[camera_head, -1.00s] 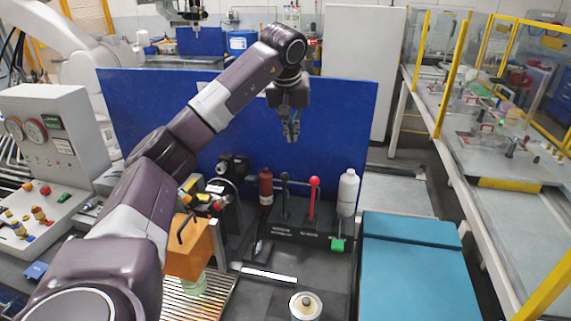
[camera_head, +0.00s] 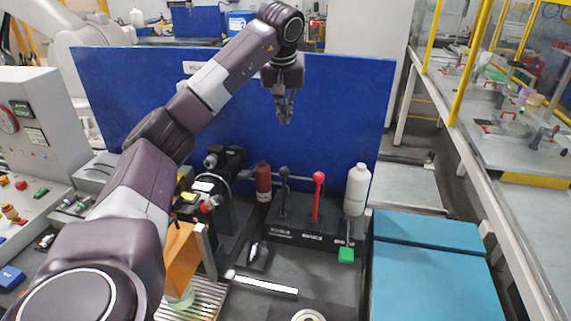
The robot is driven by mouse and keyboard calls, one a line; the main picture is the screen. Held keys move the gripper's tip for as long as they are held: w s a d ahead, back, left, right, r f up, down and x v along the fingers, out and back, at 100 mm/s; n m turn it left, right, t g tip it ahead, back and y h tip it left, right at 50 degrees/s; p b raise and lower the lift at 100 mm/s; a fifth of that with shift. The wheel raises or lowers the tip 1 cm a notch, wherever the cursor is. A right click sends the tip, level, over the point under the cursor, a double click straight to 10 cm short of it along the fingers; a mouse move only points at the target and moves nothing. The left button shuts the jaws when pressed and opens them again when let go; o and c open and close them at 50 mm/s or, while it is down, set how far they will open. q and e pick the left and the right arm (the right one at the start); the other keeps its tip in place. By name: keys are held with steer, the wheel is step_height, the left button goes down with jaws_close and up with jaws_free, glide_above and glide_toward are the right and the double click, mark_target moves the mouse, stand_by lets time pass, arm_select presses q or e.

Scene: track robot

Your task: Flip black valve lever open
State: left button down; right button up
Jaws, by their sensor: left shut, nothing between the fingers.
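The black valve lever (camera_head: 284,185) stands upright with a round knob on a dark valve base (camera_head: 290,233). A red lever (camera_head: 318,195) stands to its right on the same base. My left gripper (camera_head: 284,118) hangs pointing down in front of the blue panel, above the black lever in the picture and apart from it. It is shut and empty. My right gripper is not in view.
The blue panel (camera_head: 130,95) stands behind the station. A red bottle (camera_head: 263,183) and a white bottle (camera_head: 357,190) flank the levers. Teal boxes (camera_head: 430,285) fill the right. An orange block (camera_head: 181,255) is at left.

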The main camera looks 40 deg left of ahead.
arm_select(q)
step_height(320, 180, down, 5)
steer(key=b, duration=0.4)
steer(key=shift+w+f, duration=0.1)
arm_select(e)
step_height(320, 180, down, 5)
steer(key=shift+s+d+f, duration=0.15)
arm_select(q)
step_height(320, 180, down, 9)
steer(key=p, duration=0.4)
steer(key=shift+f, duration=0.15)
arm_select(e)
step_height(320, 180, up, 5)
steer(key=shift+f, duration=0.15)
arm_select(q)
steer(key=shift+d, duration=0.1)
